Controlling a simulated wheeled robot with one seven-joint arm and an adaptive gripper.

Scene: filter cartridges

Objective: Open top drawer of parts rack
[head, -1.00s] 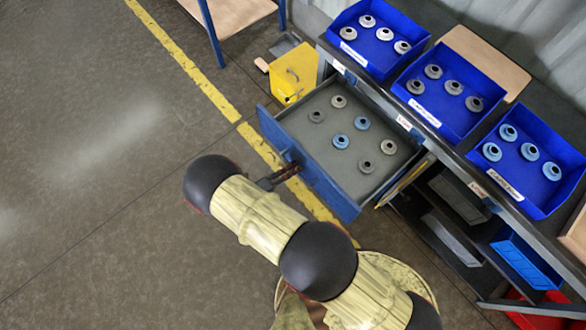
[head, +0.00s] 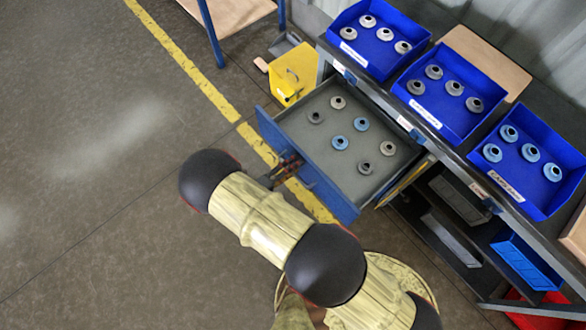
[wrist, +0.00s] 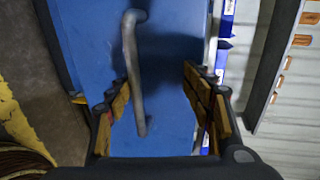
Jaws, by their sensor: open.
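The top drawer (head: 338,202) of the parts rack (head: 452,166) is pulled out, with its blue front standing clear of the rack. Its grey floor holds several grey and blue ring-shaped cartridges. My gripper (head: 287,170) is at the outer face of the drawer front, partly hidden by my arm. In the wrist view, the blue drawer front (wrist: 172,55) fills the middle, with a grey bar handle (wrist: 132,60) on it. My gripper (wrist: 163,105) is open there. The handle's lower end lies between the fingers, nearer the left one, with a gap to the right one.
Three blue bins (head: 437,92) with cartridges stand on the rack top. A yellow box (head: 293,73) is beyond the drawer. Lower shelves (head: 455,225) hold a blue bin (head: 527,262). The floor (head: 110,200) to the left is clear, crossed by a yellow line.

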